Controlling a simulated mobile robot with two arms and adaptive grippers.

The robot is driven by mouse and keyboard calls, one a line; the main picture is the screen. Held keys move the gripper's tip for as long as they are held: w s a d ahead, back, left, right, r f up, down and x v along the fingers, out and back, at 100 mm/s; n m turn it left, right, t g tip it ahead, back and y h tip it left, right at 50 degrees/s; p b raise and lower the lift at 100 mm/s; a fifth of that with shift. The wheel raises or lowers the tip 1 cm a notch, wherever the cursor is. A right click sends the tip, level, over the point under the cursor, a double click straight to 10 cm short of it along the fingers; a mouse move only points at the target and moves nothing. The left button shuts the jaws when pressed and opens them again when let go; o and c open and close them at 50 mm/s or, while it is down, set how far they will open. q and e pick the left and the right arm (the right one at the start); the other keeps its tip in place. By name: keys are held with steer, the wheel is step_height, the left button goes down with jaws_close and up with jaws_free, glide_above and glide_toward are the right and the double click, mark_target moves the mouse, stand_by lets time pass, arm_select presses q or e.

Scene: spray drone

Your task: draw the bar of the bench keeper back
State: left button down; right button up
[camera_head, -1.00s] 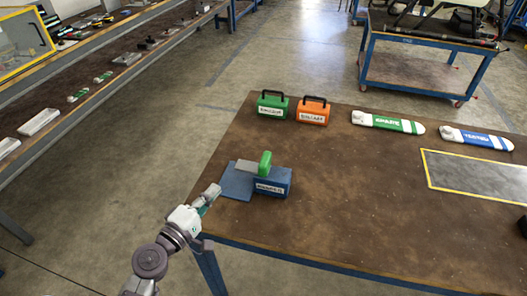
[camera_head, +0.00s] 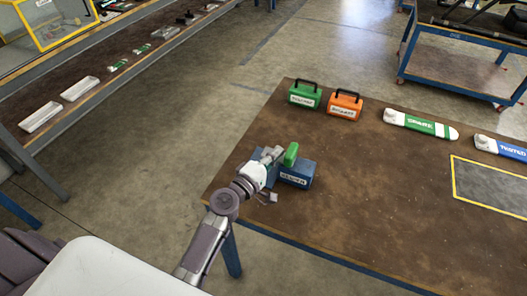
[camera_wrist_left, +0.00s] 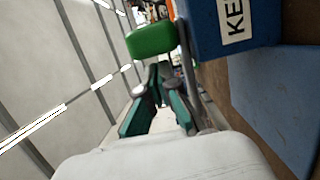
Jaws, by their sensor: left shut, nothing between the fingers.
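The bench keeper is a blue block (camera_head: 296,177) with a white label, at the near left of the brown table. Its green handle (camera_head: 290,154) stands up at the block's left side. In the left wrist view the green handle (camera_wrist_left: 152,40), the labelled blue block (camera_wrist_left: 212,25) and a flat blue plate (camera_wrist_left: 275,100) show. A thin grey bar (camera_wrist_left: 189,70) runs beside the fingers. My left gripper (camera_head: 276,152) is shut and empty, just left of the handle. Its teal fingers (camera_wrist_left: 158,72) point toward the handle's side; contact cannot be told. My arm hides most of the plate in the head view.
A green case (camera_head: 305,95) and an orange case (camera_head: 345,104) stand at the table's back. A green-white pack (camera_head: 420,124) and a blue-white pack (camera_head: 502,149) lie to the right, near a yellow-edged grey mat (camera_head: 495,185). The table's middle is clear.

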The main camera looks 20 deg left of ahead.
mark_target(299, 171)
arm_select(q)
steer(key=shift+d, duration=0.25)
steer(key=d, duration=0.6)
steer(key=shift+s+d, duration=0.15)
steer(key=shift+d, duration=0.25)
arm_select(e)
steer(key=shift+s+d, duration=0.3)
steer(key=shift+s, duration=0.25)
steer(key=shift+a, duration=0.1)
